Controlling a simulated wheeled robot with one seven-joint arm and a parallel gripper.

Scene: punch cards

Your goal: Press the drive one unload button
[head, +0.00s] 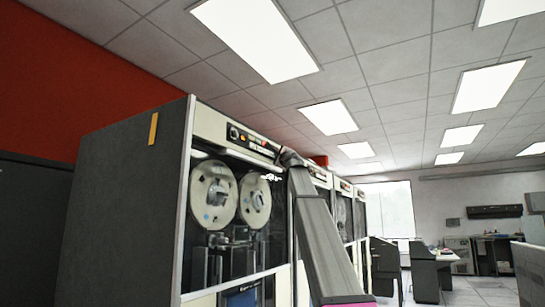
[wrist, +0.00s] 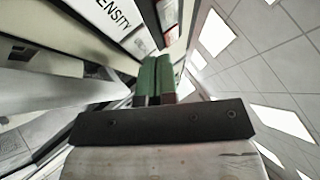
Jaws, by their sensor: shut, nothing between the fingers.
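The nearest tape drive (head: 185,215) is a tall cabinet with two reels behind glass. Its control panel (head: 238,137) runs along the top front, with a knob and small coloured buttons. The unload button cannot be told apart at this size. My gripper (head: 290,157) is at the far end of my raised arm, by the panel's right end. In the wrist view my gripper (wrist: 163,62) shows shut and empty, with green fingers close together. They point at a panel strip with red and pale squares (wrist: 170,24), beside a label (wrist: 108,14) ending "ENSITY". I cannot tell whether the fingertips touch it.
More tape drives (head: 343,187) stand in a row beyond, partly hidden by my arm. A red wall (head: 80,80) is behind the near cabinet. Desks (head: 432,262) stand at the back right. The floor to the right of the drives is open.

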